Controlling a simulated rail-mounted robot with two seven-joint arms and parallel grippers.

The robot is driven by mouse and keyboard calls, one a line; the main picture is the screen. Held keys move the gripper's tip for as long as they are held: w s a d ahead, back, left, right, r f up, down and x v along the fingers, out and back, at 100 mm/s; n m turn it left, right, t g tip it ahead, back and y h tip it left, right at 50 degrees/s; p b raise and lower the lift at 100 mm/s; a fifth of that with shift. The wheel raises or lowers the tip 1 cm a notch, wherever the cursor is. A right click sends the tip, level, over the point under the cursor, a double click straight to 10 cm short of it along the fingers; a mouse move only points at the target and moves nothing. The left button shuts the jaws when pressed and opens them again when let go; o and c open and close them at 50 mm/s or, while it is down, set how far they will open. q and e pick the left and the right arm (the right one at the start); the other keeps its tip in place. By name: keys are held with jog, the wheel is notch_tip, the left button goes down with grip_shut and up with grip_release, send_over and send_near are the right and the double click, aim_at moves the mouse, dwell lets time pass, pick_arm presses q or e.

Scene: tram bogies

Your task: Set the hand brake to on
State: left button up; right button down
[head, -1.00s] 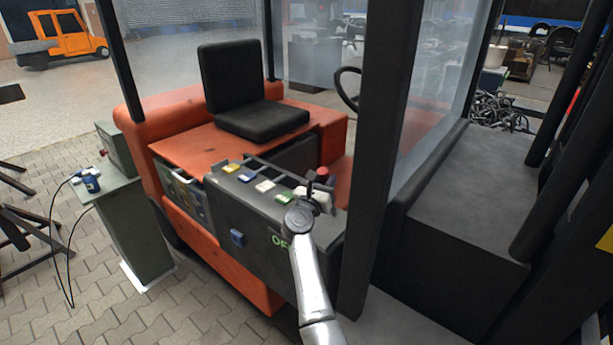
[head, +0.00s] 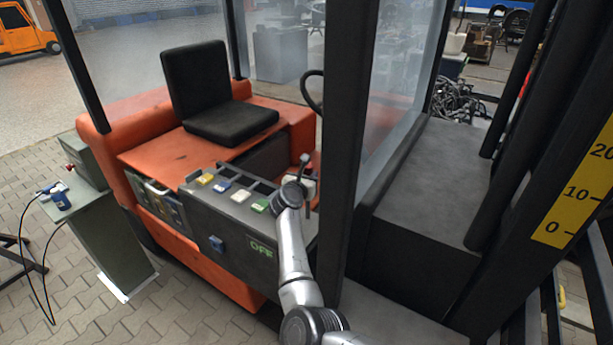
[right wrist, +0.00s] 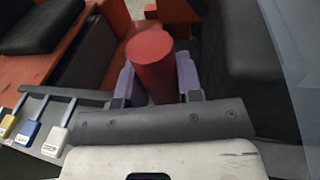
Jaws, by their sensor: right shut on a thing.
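The hand brake shows as a thick red cylindrical grip (right wrist: 152,62) in the right wrist view. It rises between the two purple finger pads of my right gripper (right wrist: 156,82), which is shut on it. In the head view, my right gripper (head: 306,184) is at the right end of the dark console (head: 232,212), and the red grip is hidden there. Green letters reading OFF (head: 262,249) show on the console's front face. My left gripper is not in view.
Yellow, blue, white and green switches (head: 259,206) line the console top. A black post (head: 345,140) stands just right of my right arm. A black seat (head: 205,100) is behind the console. A green-grey cabinet (head: 105,245) stands at left.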

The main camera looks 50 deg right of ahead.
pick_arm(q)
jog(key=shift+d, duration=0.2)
pick_arm(e)
jog(key=shift+d+f, duration=0.1)
jog(key=c, duration=0.8)
grip_release()
jog(key=shift+s+a+r, duration=0.1)
jog(key=shift+a+r, duration=0.1)
jog(key=shift+a, duration=0.2)
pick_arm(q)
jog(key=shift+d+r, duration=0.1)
pick_arm(e)
jog(key=shift+v, duration=6.45)
jog(key=shift+s, duration=0.15)
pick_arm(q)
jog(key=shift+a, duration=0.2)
